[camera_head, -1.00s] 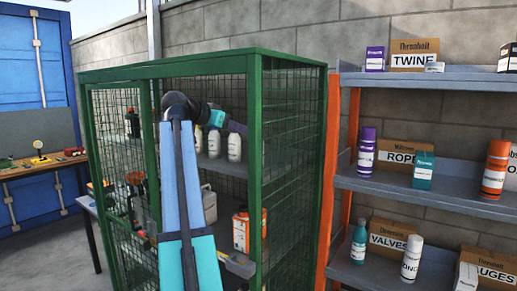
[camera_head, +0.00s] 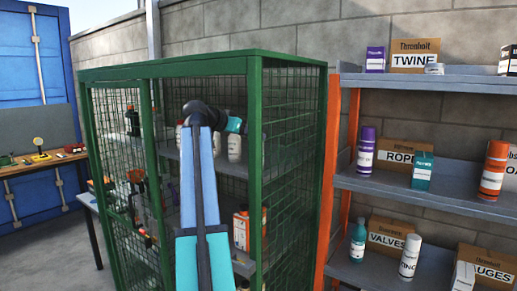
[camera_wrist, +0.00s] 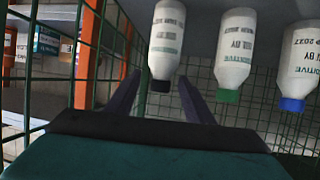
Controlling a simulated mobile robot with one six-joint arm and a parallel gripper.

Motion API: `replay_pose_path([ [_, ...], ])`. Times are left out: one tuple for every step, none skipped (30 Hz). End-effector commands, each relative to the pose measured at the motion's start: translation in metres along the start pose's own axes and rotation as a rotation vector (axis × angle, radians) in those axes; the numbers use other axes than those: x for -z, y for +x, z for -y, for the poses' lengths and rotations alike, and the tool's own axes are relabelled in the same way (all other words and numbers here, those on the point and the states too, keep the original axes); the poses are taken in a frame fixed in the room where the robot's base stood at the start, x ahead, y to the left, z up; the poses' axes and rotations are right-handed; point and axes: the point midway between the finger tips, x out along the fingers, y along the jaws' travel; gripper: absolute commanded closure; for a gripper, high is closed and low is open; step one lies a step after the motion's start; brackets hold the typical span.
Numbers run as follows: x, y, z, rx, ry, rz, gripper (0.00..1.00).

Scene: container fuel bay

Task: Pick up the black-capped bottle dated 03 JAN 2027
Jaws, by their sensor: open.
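Three white bottles stand in a row on the grey shelf inside the green mesh cage. In the wrist view, which is upside down, they have a black cap (camera_wrist: 161,50), a green cap (camera_wrist: 235,55) and a blue cap (camera_wrist: 299,65). The date on the black-capped bottle is too blurred to read. My gripper (camera_wrist: 160,80) is open and empty, its purple fingers to either side of the black-capped bottle in that picture. I cannot tell whether they touch it. In the head view my arm hides part of the row; a white bottle (camera_head: 234,148) shows beside it.
Green cage posts (camera_head: 255,150) and mesh stand close to my arm. A lower level holds an orange-and-white container (camera_head: 241,230). Orange-framed shelves (camera_head: 420,185) with boxes and cans stand to the right, a workbench (camera_head: 35,165) to the left.

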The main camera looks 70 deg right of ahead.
Motion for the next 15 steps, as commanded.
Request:
replay_pose_path([
  [0.002, 0.006, 0.000, -0.002, 0.000, 0.001, 0.52],
  [0.002, 0.009, 0.000, -0.001, 0.000, 0.000, 0.52],
  [0.002, 0.013, 0.000, 0.000, 0.000, 0.000, 0.52],
  [0.001, 0.015, 0.000, 0.000, 0.000, 0.000, 0.52],
  [0.001, 0.017, 0.000, 0.000, 0.000, 0.000, 0.52],
  [0.001, 0.019, 0.000, 0.000, 0.000, 0.000, 0.52],
  [0.000, 0.020, 0.000, 0.000, 0.000, 0.000, 0.52],
  [0.000, 0.020, 0.000, 0.000, 0.000, 0.000, 0.52],
  [0.000, 0.021, 0.000, 0.000, 0.000, 0.000, 0.52],
  [0.000, 0.021, 0.000, 0.000, 0.000, 0.000, 0.52],
  [0.000, 0.021, 0.000, 0.000, 0.000, 0.000, 0.52],
  [0.000, 0.021, 0.000, 0.000, 0.000, 0.000, 0.52],
  [0.000, 0.020, 0.000, 0.000, 0.000, 0.000, 0.52],
  [0.000, 0.020, 0.000, 0.000, 0.000, 0.000, 0.52],
  [0.000, 0.020, 0.000, 0.001, 0.000, 0.000, 0.52],
])
